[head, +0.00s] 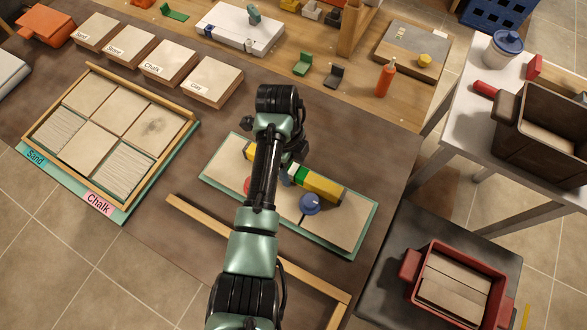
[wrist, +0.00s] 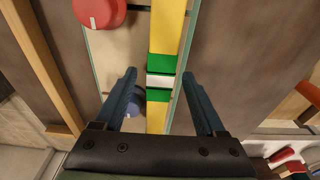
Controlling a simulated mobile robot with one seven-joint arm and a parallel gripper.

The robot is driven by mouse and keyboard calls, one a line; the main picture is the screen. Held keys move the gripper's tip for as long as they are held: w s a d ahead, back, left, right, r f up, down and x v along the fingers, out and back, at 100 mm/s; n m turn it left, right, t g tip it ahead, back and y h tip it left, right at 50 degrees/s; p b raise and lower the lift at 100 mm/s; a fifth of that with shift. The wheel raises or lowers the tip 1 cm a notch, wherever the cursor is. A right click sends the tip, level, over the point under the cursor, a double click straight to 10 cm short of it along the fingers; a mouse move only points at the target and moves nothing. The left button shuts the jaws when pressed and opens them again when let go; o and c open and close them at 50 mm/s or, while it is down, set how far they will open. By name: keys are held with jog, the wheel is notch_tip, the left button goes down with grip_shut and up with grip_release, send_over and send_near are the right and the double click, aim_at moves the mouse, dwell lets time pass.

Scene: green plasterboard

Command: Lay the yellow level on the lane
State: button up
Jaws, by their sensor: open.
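The yellow level (head: 320,187), with green and white bands at its middle, lies over the green-edged board (head: 352,222). My arm hides part of it in the head view. In the wrist view the level (wrist: 155,120) runs lengthwise between the fingers of my gripper (wrist: 159,78). The gripper is open, with a gap on each side of the level. A red knob (wrist: 98,10) and a blue knob (head: 310,203) stand on the board beside the level. I cannot tell which part of the board is the lane.
A wooden rail (head: 215,236) runs along the near side of the board. A framed tray of tiles (head: 188,127) stands at the left, and labelled blocks (head: 212,82) lie behind. A red crate (head: 410,265) is at the lower right. Brown tabletop is clear right of the labelled blocks.

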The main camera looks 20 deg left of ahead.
grip_shut()
jog(key=shift+r, duration=0.1)
dwell(0.4)
